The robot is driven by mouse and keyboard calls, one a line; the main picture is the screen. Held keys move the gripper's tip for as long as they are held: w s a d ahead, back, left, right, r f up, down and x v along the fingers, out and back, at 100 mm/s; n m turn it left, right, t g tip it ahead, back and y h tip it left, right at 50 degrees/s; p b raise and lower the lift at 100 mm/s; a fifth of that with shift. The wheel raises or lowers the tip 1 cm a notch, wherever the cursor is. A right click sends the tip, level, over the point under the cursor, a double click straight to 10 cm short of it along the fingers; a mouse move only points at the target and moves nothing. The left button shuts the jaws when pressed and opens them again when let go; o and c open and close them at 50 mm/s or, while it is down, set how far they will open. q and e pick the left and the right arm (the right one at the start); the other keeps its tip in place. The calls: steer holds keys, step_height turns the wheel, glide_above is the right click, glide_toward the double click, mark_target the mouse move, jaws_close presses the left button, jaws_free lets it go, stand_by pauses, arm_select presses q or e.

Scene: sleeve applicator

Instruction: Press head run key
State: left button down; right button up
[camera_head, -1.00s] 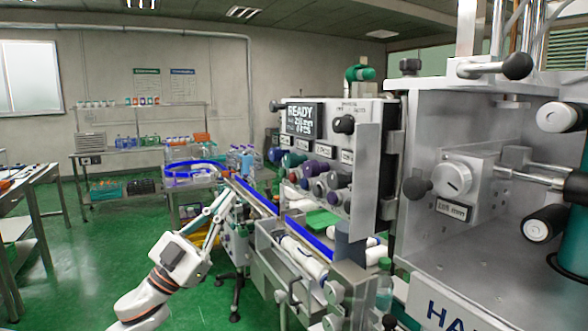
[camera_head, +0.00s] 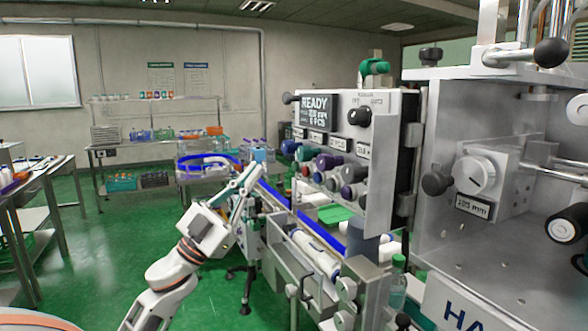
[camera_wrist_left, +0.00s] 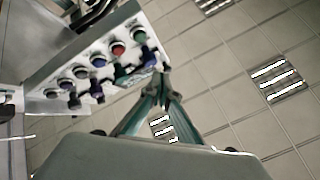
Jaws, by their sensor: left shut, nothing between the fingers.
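The control panel (camera_head: 375,190) of the sleeve machine carries a display reading READY and rows of round push keys (camera_head: 327,162) in several colours, red, blue, purple and green among them. Their small labels are too small to read, so I cannot tell which is the head run key. My left gripper (camera_head: 256,170) is shut and empty, raised to the left of the panel and apart from the keys. In the left wrist view, the shut fingertips (camera_wrist_left: 161,78) point up near the panel's end, with the key rows (camera_wrist_left: 98,63) to their left. My right gripper is out of view.
A conveyor with blue rails (camera_head: 272,195) runs below the panel, with white rollers beside it. The open metal cabinet (camera_head: 430,240) with black knobs stands at right. A shelf bench (camera_head: 160,145) stands far back.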

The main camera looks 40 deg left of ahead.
mark_target(296, 166)
arm_select(q)
steer(key=shift+w+d, duration=0.4)
steer(key=shift+w, duration=0.4)
steer(key=shift+w+d, duration=0.45)
steer(key=shift+w, duration=0.4)
steer(key=shift+w+d, duration=0.4)
steer(key=shift+w, duration=0.4)
steer(key=shift+w, duration=0.1)
steer(key=shift+w+d+p, duration=0.2)
steer(key=shift+w+p, duration=0.05)
steer(key=shift+p, duration=0.05)
